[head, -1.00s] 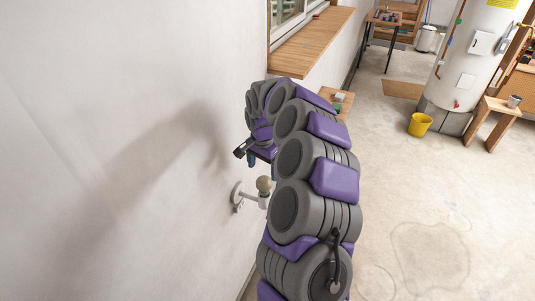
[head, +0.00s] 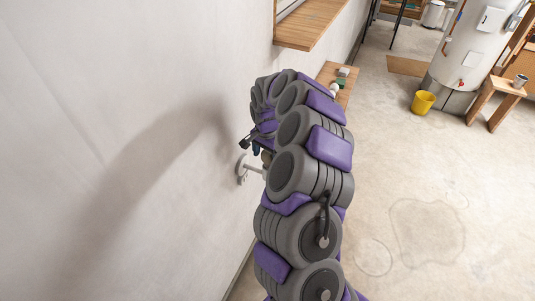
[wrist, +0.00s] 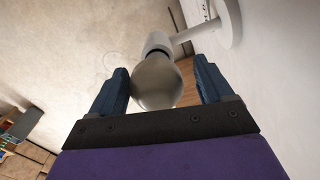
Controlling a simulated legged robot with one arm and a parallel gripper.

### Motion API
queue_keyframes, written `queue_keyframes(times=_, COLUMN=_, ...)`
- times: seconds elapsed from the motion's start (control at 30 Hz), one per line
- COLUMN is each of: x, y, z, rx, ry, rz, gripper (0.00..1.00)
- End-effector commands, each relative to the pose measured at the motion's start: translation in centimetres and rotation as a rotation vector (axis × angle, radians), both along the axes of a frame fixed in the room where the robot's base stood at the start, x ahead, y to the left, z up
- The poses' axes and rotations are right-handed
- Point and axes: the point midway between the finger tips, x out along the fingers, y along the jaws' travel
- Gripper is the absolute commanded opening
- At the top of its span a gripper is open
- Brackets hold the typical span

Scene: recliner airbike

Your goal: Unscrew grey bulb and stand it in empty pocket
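The grey bulb (wrist: 157,82) sits in a white wall lamp holder (wrist: 157,43), its round end facing the wrist camera. My gripper (wrist: 162,72) is open around the bulb, with a blue finger on each side. A gap shows on the right; the left finger is very close to the glass, and I cannot tell whether it touches. In the head view the lamp's round wall plate (head: 242,169) shows, while my arm hides most of the bulb and gripper. I cannot make out an empty pocket in either view.
A wooden bench (head: 328,72) with small white and green items stands by the wall beyond my arm. A wooden shelf (head: 312,25) juts from the wall above. A yellow bucket (head: 423,102) stands near a white tank (head: 470,50).

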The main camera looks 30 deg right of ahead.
Motion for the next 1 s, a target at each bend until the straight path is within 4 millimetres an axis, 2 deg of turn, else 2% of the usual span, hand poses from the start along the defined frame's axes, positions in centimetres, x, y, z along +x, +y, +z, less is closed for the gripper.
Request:
queue_keyframes(times=0.03, x=-0.01, y=-0.22, z=-0.05, rx=0.001, ry=0.0, rz=-0.002, gripper=0.75)
queue_keyframes(times=0.5, x=0.06, y=-0.35, z=-0.08, rx=0.0, ry=0.0, rz=-0.003, gripper=0.32)
queue_keyframes(times=0.53, x=0.08, y=-0.35, z=-0.07, rx=-0.001, ry=0.0, rz=-0.003, gripper=0.62)
queue_keyframes(times=0.8, x=0.0, y=-0.3, z=-0.02, rx=0.001, ry=0.0, rz=-0.002, gripper=0.87)
queue_keyframes(times=1.0, x=-0.01, y=-0.27, z=-0.02, rx=0.001, ry=0.0, rz=-0.002, gripper=0.87)
